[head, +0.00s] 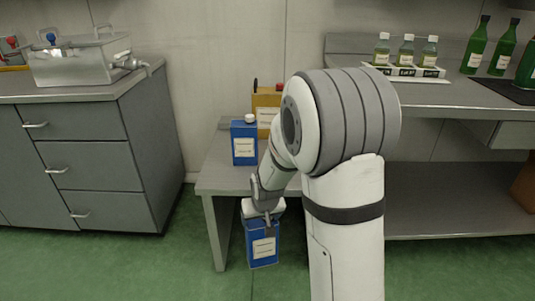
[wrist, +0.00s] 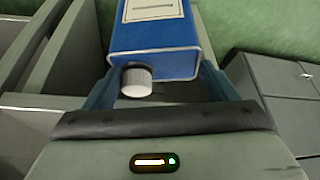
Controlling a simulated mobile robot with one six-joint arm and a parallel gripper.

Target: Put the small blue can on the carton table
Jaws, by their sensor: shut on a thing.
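My gripper (head: 264,219) is shut on a blue can (head: 263,248) with a pale label, held upright just in front of a low grey table (head: 222,184). In the wrist view the held blue can (wrist: 158,38) sits between the fingers, its white cap towards my palm. A second blue can (head: 244,146) with a white cap stands on the low table, behind my gripper. I cannot tell from their looks which blue can is the smaller. No sign in view marks a table as the carton table.
A yellow can (head: 266,108) stands behind the second blue can. My arm hides the low table's right part. A drawer cabinet (head: 95,150) stands left. A right bench (head: 455,93) bears small bottles in a rack (head: 410,70) and green bottles (head: 477,45).

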